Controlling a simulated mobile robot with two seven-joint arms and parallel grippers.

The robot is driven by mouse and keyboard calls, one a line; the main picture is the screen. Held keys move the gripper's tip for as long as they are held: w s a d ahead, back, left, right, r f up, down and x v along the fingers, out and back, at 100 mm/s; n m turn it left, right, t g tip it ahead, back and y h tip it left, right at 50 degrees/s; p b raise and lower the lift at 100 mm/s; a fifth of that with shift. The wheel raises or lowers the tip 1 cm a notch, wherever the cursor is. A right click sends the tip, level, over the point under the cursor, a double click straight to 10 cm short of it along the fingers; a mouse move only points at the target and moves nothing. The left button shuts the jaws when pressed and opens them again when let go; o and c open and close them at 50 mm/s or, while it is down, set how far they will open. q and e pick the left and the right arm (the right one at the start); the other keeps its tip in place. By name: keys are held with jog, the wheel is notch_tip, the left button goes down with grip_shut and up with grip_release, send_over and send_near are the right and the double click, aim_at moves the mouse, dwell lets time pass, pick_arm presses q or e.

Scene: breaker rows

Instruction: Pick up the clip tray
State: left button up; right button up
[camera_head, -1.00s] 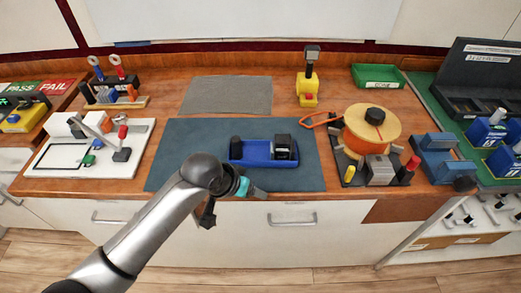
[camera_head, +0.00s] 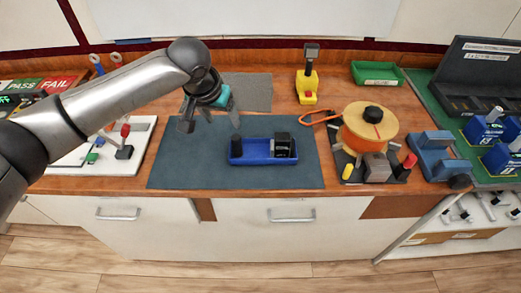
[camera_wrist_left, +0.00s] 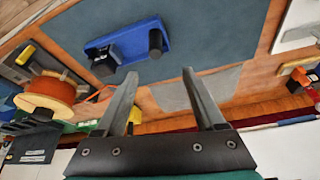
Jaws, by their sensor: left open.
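A blue tray (camera_head: 263,159) lies on the dark mat, with a black post at its left end and a black block at its right end. The wrist view shows this tray (camera_wrist_left: 128,45) ahead of the fingers, upper left. A small green tray (camera_head: 377,75) stands at the back right of the bench. I cannot tell from looks alone which is the clip tray. My left gripper (camera_head: 211,120) is open and empty, above the mat, left of and behind the blue tray, apart from it. Its two fingers (camera_wrist_left: 160,74) show spread in the wrist view. My right gripper is out of view.
A yellow device (camera_head: 308,86) stands behind the mat (camera_head: 185,170). An orange spool (camera_head: 368,128) on a dark base stands right of it, beside a blue fixture (camera_head: 436,158). A white board (camera_head: 62,163) lies at left, partly behind my arm. The mat's front is clear.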

aim_at(236, 137)
pick_arm(q)
jog(key=b+x, duration=0.1)
jog(key=x, duration=0.7)
jog(key=shift+w+d+f, duration=0.1)
jog(key=shift+f, duration=0.15)
jog(key=shift+d+b+x, duration=0.2)
jog(key=shift+b+x, duration=0.15)
jog(key=shift+x, duration=0.95)
jog(key=shift+d+b+x, duration=0.15)
jog(key=shift+b+x, duration=0.2)
jog(key=shift+x, duration=1)
grip_shut()
jog(key=shift+w+r, duration=0.1)
jog(key=shift+r, duration=0.05)
